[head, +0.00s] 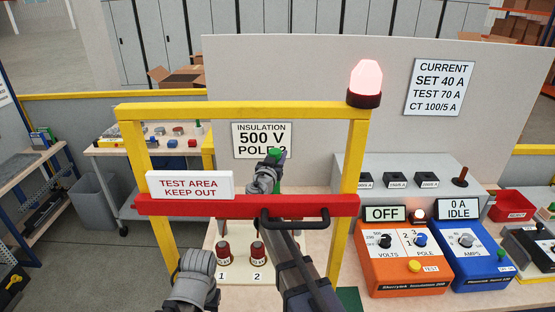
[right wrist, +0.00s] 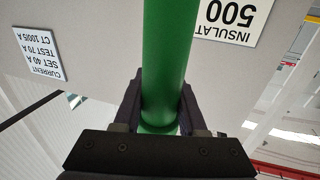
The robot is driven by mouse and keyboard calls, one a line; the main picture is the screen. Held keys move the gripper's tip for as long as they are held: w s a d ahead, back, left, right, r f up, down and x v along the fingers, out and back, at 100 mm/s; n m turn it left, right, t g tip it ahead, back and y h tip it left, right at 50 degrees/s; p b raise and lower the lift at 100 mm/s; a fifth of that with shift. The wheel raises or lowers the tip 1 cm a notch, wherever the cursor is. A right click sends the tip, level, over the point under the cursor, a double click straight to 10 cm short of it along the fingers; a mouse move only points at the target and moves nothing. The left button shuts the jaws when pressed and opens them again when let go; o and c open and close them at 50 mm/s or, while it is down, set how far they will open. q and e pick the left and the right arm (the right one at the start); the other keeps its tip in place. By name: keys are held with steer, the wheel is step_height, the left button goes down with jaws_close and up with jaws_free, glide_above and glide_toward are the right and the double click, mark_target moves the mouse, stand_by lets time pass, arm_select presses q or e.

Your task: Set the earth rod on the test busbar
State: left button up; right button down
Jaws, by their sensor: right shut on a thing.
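The green earth rod (right wrist: 168,60) is between the jaws of my right gripper (right wrist: 160,112) in the right wrist view. The rod runs up out of that frame, so its far end is hidden there. In the head view the right gripper (head: 270,160) is raised beyond the red gate bar, in front of the insulation sign, and only a little green of the rod (head: 276,153) shows. No test busbar can be made out for certain. A brown post (head: 460,176) with a round base stands on the grey panel at right.
A yellow frame (head: 358,150) with a red bar (head: 235,207) and a keep-out sign (head: 190,185) crosses the view. Orange (head: 403,262) and blue (head: 470,255) testers are at right. A beacon (head: 365,82) is lit red.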

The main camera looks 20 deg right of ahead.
steer(key=shift+w+r, duration=0.15)
steer(key=shift+w, duration=0.3)
steer(key=shift+s, duration=0.1)
step_height(320, 180, down, 6)
steer(key=b, duration=0.5)
steer(key=shift+r+b, duration=0.1)
steer(key=shift+b, duration=0.3)
steer(key=shift+f+b, duration=0.55)
stand_by(1.0)
steer(key=shift+r, duration=0.2)
stand_by(0.9)
